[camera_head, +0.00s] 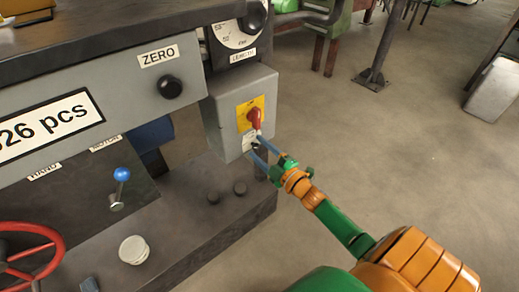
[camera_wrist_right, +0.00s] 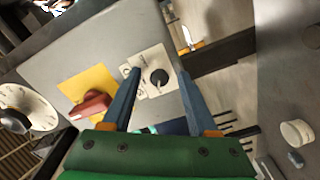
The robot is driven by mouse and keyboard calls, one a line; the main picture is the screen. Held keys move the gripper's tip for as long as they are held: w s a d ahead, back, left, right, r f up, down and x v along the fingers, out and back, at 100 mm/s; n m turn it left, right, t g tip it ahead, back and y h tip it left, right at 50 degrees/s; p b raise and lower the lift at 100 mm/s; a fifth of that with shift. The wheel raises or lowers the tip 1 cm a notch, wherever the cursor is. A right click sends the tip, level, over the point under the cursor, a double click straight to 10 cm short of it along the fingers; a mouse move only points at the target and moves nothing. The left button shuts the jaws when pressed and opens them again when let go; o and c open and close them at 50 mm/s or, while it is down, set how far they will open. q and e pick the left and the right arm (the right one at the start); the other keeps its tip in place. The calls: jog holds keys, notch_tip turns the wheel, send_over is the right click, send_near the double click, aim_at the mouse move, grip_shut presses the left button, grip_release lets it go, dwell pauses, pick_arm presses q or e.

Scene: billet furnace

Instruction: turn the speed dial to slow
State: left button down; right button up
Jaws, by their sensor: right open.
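A small black dial (camera_wrist_right: 158,78) on a white marked plate (camera_wrist_right: 147,62) is on the grey control box; its lettering is too small to read, so I cannot confirm it is the speed dial. My right gripper (camera_wrist_right: 158,74) is open, its two blue fingers on either side of the dial in the wrist view. I cannot tell whether they touch it. In the head view the right gripper (camera_head: 258,152) reaches the lower part of the box front, and the white plate (camera_head: 249,140) shows just above the fingers. My left gripper is not in view.
On the same grey box (camera_head: 228,112), a red switch handle (camera_head: 255,118) on a yellow plate sits close above the white plate. A larger black knob (camera_head: 252,18) with a white scale is higher up. A blue-tipped lever (camera_head: 121,175) and red handwheel (camera_head: 32,250) are left.

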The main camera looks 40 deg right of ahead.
jog(key=s+p, duration=0.1)
jog(key=s, duration=0.6)
jog(key=shift+d, duration=0.3)
